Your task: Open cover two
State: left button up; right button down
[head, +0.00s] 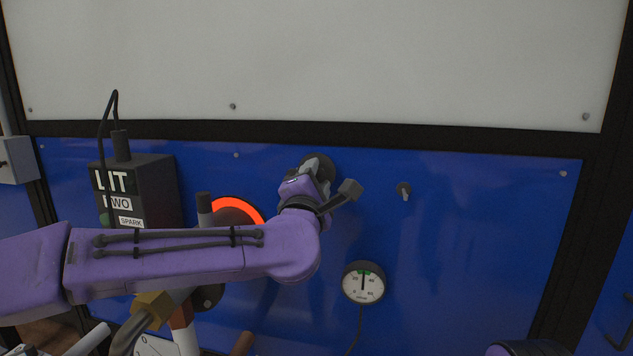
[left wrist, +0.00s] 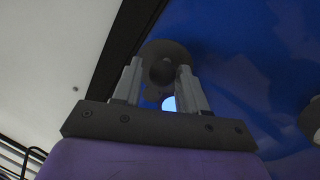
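A round dark cover (head: 322,160) sits on the blue panel just below the black crossbar, partly hidden behind my left gripper. In the left wrist view it is a grey-brown disc (left wrist: 182,50) with a small round knob at its middle. My left gripper (head: 313,165) is up at this disc. In the left wrist view its two fingers (left wrist: 159,68) stand apart, on either side of the knob, with a gap between them. Whether they touch the disc is unclear. A bright pale-blue spot (left wrist: 168,104) shows below the disc between the fingers. My right gripper is out of view.
A dark box (head: 150,185) lettered "LIT", "TWO" and "SPARK" stands at the left. An orange-red ring (head: 240,208) is partly hidden behind my left arm. The panel's right part is clear.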

pick_arm(q)
jog(key=shift+o, duration=0.6)
jog(key=shift+f, duration=0.1)
jog(key=b+v, duration=0.4)
jog(key=v, duration=0.6)
jog(key=shift+s, duration=0.2)
jog(key=shift+d+f, duration=0.1)
